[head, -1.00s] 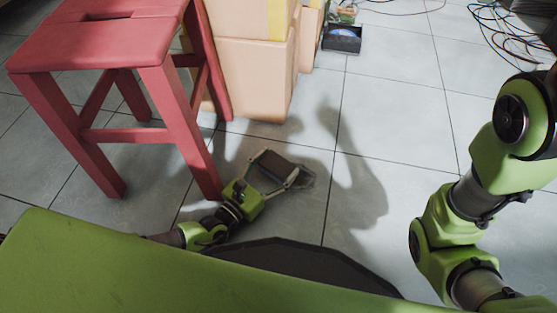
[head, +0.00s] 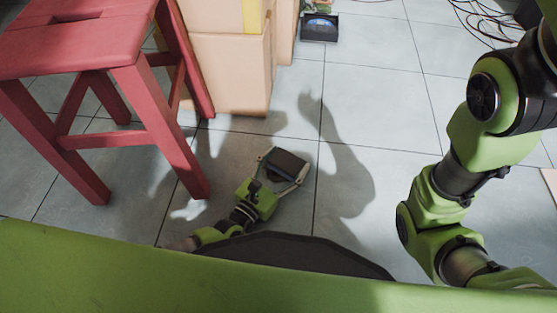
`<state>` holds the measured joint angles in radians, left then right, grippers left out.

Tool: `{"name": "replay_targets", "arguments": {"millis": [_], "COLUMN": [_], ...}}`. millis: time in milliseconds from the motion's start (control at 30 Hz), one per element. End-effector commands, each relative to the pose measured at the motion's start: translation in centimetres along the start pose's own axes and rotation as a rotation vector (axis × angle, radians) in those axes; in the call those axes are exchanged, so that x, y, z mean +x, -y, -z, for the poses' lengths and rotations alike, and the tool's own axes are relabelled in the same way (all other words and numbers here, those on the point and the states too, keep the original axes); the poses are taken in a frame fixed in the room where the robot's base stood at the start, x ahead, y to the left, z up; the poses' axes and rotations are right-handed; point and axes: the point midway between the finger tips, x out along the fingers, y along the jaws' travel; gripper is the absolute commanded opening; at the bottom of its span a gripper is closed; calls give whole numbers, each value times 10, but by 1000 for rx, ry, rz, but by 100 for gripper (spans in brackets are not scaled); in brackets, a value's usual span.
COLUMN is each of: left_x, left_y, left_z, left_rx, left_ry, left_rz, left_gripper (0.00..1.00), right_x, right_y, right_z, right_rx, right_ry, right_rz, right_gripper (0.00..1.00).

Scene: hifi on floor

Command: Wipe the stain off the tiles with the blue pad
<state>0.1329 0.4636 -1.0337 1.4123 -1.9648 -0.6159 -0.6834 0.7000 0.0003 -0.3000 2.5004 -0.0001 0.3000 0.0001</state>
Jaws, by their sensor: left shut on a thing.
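My left gripper (head: 283,172) is low over the tiles (head: 385,100), near the middle of the head view. It is shut on a dark, flat pad (head: 286,164), whose blue colour hardly shows in the shadow. The pad looks to be at or close to the floor; I cannot tell whether it touches. No stain stands out on the tiles around the pad, and the floor under the pad and gripper is hidden. My right arm shows on the right, but its gripper is out of view.
A red stool (head: 120,80) stands left of my left gripper, with a leg close by. Stacked cardboard boxes (head: 230,75) stand behind it. A black bin (head: 319,28) with something blue and loose cables (head: 480,20) lie farther back. The tiles right of the pad are clear.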

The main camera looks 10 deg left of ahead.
Motion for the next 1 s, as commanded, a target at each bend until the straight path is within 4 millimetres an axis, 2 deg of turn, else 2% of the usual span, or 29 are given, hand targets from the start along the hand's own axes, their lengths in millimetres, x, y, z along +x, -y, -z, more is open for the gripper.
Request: {"name": "replay_targets", "arguments": {"millis": [267, 667, 1000], "left_x": [4, 18, 2], "left_y": [12, 41, 49], "left_z": [2, 5, 4], "left_rx": [-3, -3, -5], "left_ry": [-3, -6, -10], "left_rz": [3, 5, 7], "left_gripper": [48, 48, 48], "right_x": [-1, -1, 3], "right_y": [0, 0, -1], "right_z": [0, 0, -1], "right_rx": [0, 0, 0], "right_ry": [0, 0, 0], "right_rz": [0, 0, 0], "right_gripper": [0, 0, 0]}}
